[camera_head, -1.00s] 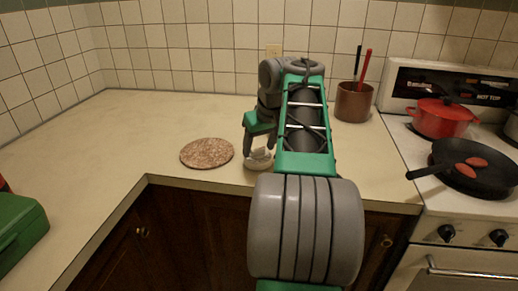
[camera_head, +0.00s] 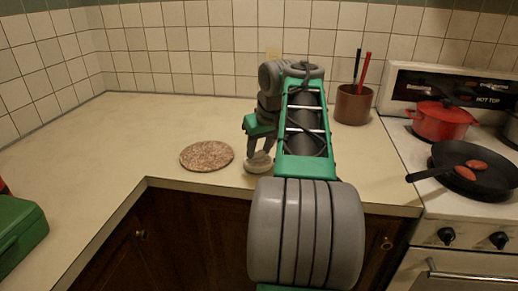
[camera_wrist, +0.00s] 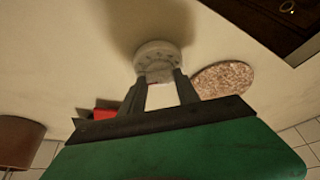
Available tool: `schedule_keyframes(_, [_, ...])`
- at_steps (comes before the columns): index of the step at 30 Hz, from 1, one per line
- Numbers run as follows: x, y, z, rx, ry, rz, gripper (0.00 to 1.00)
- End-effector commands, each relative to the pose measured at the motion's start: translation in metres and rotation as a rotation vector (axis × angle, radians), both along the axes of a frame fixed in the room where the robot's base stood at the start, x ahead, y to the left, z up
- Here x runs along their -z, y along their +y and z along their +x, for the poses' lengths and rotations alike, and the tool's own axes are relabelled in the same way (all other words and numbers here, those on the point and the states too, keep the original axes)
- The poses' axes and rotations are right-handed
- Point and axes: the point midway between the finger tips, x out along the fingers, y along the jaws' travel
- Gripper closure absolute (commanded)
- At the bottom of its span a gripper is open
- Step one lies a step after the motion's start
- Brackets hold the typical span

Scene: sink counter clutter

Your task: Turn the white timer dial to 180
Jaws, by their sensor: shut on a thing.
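The white timer (camera_head: 256,167) stands on the counter near its front edge, just right of the round cork mat. In the wrist view the timer (camera_wrist: 158,48) is a pale round disc with faint marks around its rim. My gripper (camera_head: 260,151) reaches down to it from above. In the wrist view my gripper (camera_wrist: 160,78) has its two dark fingers on either side of the raised dial, shut on it. The fingers partly hide the dial, and the marks are too small to read.
The speckled cork mat (camera_head: 207,155) lies close to the left of the timer. A brown pot with utensils (camera_head: 353,104) stands at the back right. The stove holds a red pot (camera_head: 440,119) and a black pan (camera_head: 474,181).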

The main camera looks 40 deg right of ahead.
Motion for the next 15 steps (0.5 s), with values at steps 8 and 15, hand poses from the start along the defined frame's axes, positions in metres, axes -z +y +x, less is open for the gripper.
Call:
schedule_keyframes(8, [0.0027, 0.0015, 0.0005, 0.073, -0.001, -0.001, 1.00])
schedule_keyframes(15, [0.0056, 0.0041, 0.0023, 0.236, -0.001, 0.000, 1.00])
